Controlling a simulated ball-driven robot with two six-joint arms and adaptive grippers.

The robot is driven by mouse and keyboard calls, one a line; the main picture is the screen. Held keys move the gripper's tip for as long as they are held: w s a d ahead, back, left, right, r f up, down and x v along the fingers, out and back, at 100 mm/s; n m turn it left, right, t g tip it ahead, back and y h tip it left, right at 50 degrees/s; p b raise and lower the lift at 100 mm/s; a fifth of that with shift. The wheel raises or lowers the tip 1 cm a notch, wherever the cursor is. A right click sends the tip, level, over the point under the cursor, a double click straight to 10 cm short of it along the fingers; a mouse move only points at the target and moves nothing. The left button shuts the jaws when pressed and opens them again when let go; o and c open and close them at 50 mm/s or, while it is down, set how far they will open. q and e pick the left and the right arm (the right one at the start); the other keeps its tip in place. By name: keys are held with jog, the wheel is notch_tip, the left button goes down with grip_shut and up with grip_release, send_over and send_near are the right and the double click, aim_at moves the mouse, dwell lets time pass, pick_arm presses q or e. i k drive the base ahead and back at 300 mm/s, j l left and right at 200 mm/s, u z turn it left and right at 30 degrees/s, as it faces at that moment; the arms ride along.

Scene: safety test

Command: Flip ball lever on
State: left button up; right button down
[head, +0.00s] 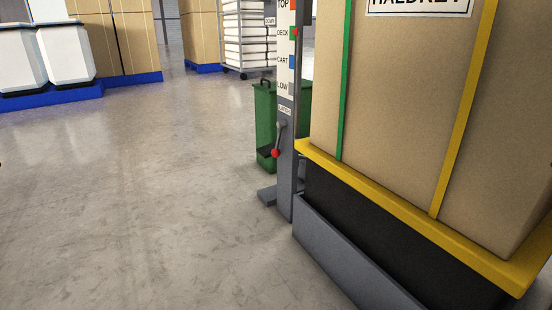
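A grey post (285,180) stands right of the middle in the head view, with labels reading TOP, DECK, CART, LOW and one lower label that may read LATCH. A lever with a red ball end (275,153) is on the post below that lower label. Its grey arm (280,137) runs from the ball up and slightly to the right, so the ball hangs at the low end. A smaller red knob or marker (296,32) sits higher on the post, by DECK. Neither of my grippers shows in the head view.
A large tan box (400,110) on a yellow-rimmed platform (400,217) with a grey base (345,262) fills the right side. A green bin (265,115) stands behind the post. White containers (65,55) and a wheeled rack (245,35) are farther back. Floor at left is clear.

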aim_at(275, 153)
jog(key=i+j+z, duration=0.1)
jog(key=j, duration=0.25)
jog(key=i+j+z, duration=0.15)
jog(key=i+j, duration=0.15)
jog(key=i+j+z, duration=0.1)
jog(key=j, duration=0.3)
jog(key=i+j+z, duration=0.15)
jog(key=j, duration=0.25)
jog(key=i+j+z, duration=0.1)
jog(key=j, duration=0.3)
jog(key=i+j+z, duration=0.15)
jog(key=j, duration=0.3)
jog(key=i+j+z, duration=0.1)
jog(key=j, duration=0.3)
jog(key=i, duration=0.1)
